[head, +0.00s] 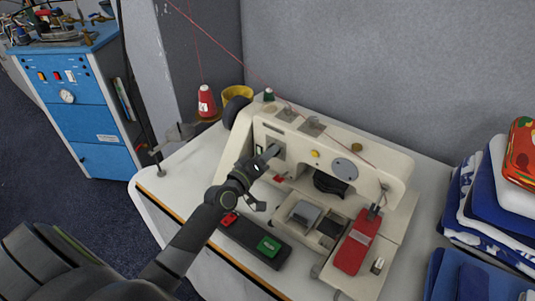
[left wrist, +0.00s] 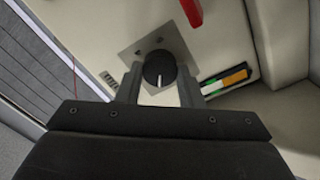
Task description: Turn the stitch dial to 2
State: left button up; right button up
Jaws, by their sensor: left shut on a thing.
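The cream sewing machine (head: 335,150) stands on the white table. Its stitch dial (left wrist: 160,68) is a round black knob on a grey metal plate (left wrist: 130,52), with a white pointer line directed toward the bottom of the left wrist view. Small dark marks lie on the plate around the dial, too small to read. My left gripper (head: 271,152) is at the machine's front left, its fingers on either side of the dial and shut on it. In the head view the gripper hides most of the dial. My right gripper is not in view.
A red lever (left wrist: 192,12) is close to the dial. A dark pedal-like strip with a green box (head: 269,246) lies before the machine. A red thread spool (head: 207,103) stands behind left. Folded cloths (head: 490,205) are stacked at right.

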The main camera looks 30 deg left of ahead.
pick_arm(q)
jog(key=shift+n, duration=0.4)
jog(key=o, duration=1)
jog(key=shift+s, duration=0.1)
jog(key=s+a+b, duration=0.2)
jog(key=s, duration=1.5)
jog(key=shift+a+f, duration=0.2)
jog(key=shift+a, duration=0.1)
jog(key=shift+s, duration=0.1)
